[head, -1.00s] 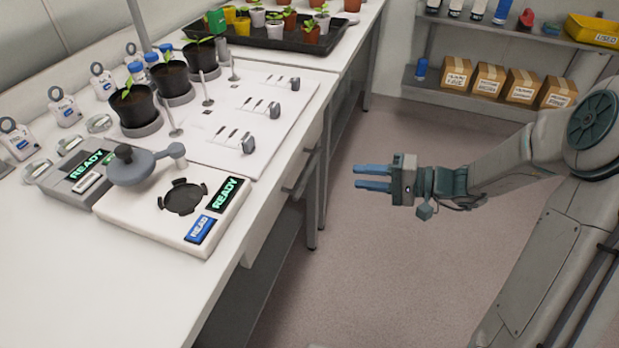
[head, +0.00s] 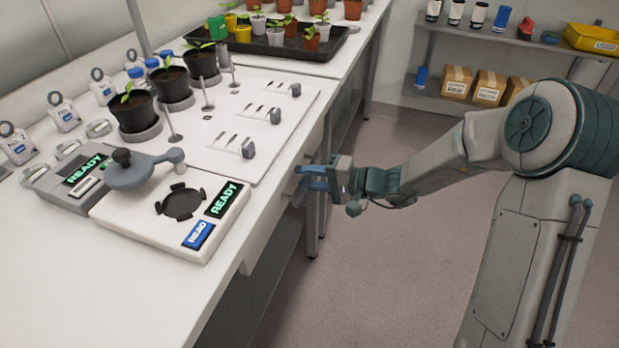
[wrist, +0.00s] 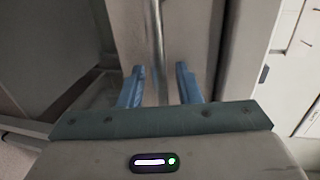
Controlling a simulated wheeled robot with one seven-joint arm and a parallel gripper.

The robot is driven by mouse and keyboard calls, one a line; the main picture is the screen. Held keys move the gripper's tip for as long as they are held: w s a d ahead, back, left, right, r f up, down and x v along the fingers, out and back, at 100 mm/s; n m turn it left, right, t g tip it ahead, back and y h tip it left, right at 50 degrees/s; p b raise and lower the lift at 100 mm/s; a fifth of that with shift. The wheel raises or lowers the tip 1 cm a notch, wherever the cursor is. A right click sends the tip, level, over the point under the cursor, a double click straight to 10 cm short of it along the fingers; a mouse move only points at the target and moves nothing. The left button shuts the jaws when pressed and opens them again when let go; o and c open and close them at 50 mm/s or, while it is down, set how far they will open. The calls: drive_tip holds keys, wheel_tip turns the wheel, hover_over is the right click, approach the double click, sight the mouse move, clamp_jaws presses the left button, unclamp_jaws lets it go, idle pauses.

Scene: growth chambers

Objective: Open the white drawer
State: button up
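The white drawer (head: 312,146) is set under the edge of the white bench and looks shut. My gripper (head: 303,178) is at the drawer's front in the head view, its blue fingers pointing left toward it. In the wrist view the drawer front (wrist: 196,35) fills the upper middle, with a thin metal handle bar (wrist: 157,42) running upright in the picture. My two blue fingers (wrist: 159,86) stand apart, one on each side of the bar, with gaps visible. My gripper hides the handle in the head view.
A bench leg (head: 314,215) is just below my gripper.

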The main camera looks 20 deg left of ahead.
clamp_jaws()
drive_tip(key=f+b+v, duration=0.1)
drive_tip(key=f+v, duration=0.1)
drive_tip(key=v, duration=1.1)
drive_tip(key=d+f+v, duration=0.1)
drive_tip(key=f+v, duration=0.2)
drive_tip(key=v, duration=1.1)
drive_tip(key=shift+d+b, duration=0.25)
drive_tip(key=shift+b, duration=0.15)
drive_tip(key=shift+s, duration=0.1)
unclamp_jaws()
drive_tip(key=p+v, duration=0.2)
drive_tip(key=v, duration=1.1)
drive_tip(key=shift+d, duration=0.35)
